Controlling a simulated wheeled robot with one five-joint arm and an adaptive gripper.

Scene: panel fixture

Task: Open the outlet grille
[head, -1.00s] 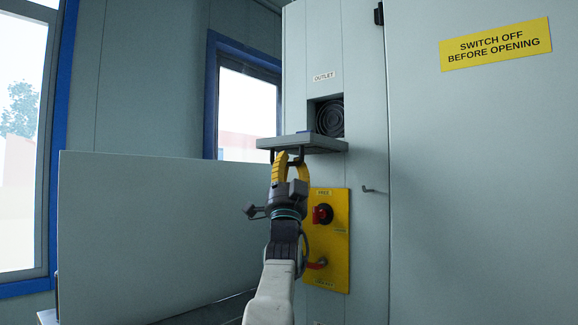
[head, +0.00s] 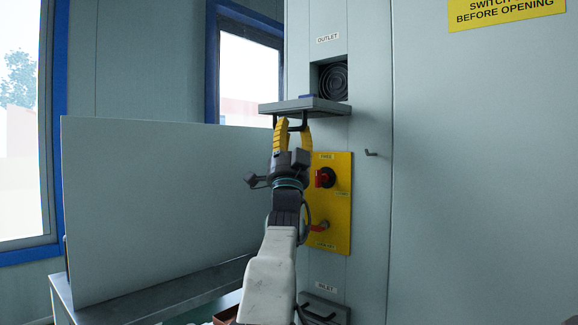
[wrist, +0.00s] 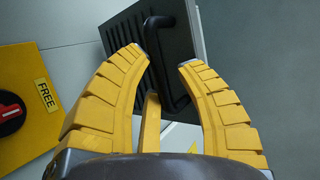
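The outlet grille (head: 312,107) is a grey flap that sticks out level from the cabinet, below the square outlet opening (head: 333,80). The opening is uncovered and shows a dark round coil inside. The grille's black handle hangs from its underside; in the wrist view the handle (wrist: 150,60) shows in front of the dark slotted face of the grille (wrist: 195,30). My gripper (head: 295,124) is just below the grille with its yellow fingers apart. In the wrist view my gripper (wrist: 161,58) has the handle between its fingertips, with gaps visible; it does not grip it.
A yellow panel (head: 341,230) with red knobs is right of my gripper. A small hook (head: 371,153) sticks out of the cabinet. An inlet cover with a handle (head: 322,311) is low down. A large grey board (head: 150,210) stands on a bench to the left.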

